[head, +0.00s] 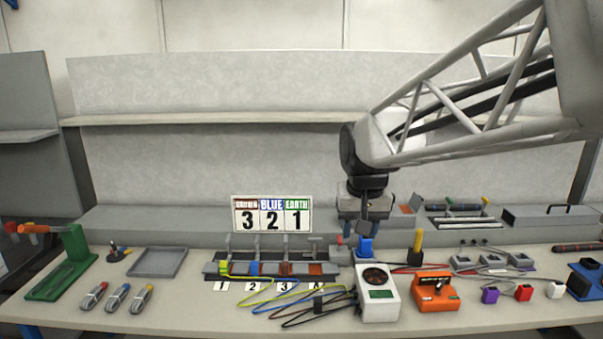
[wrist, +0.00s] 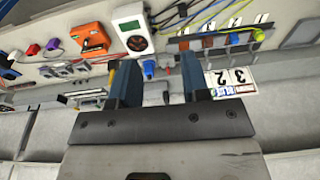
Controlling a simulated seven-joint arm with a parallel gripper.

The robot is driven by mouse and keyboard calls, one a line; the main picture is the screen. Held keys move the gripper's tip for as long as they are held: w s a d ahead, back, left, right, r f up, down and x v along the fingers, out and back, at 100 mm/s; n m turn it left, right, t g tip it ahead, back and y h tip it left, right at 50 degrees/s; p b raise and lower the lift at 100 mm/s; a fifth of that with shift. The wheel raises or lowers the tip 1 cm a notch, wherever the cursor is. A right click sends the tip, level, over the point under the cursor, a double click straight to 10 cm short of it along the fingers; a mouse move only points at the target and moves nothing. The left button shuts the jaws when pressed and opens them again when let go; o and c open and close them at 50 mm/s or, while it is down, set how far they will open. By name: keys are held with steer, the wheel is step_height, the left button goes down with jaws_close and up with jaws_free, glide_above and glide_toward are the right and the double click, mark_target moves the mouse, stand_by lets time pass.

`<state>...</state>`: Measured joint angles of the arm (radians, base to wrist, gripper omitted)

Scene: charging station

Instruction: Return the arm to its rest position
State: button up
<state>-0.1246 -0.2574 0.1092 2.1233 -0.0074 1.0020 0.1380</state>
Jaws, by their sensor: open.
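My gripper (head: 362,226) hangs from my arm over the back part of the bench, right of the number sign, pointing down. A blue plug-like piece (head: 365,246) stands just below and in front of the gripper in the head view. It also shows between the fingers in the wrist view (wrist: 149,68), apart from them. Whether the fingertips clear the bench surface by much is hard to tell.
A sign reading 3 2 1 (head: 272,215), a terminal strip with coloured wires (head: 212,268), a white meter (head: 378,304) and an orange box (head: 436,292) stand on the bench. A yellow-handled tool (head: 418,240) stands upright right of the gripper. A shelf (head: 230,119) runs behind.

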steer(key=s+d+f, duration=0.2)
steer(key=s, duration=0.5)
steer(key=s+d+f, duration=0.2)
steer(key=s+f, duration=0.1)
steer(key=s, duration=0.5)
steer(key=s+d+f, duration=0.2)
steer(key=s+d, duration=0.1)
steer(key=s, duration=0.5)
steer(key=shift+s+f+t, duration=0.25)
steer(key=shift+f+t, duration=0.15)
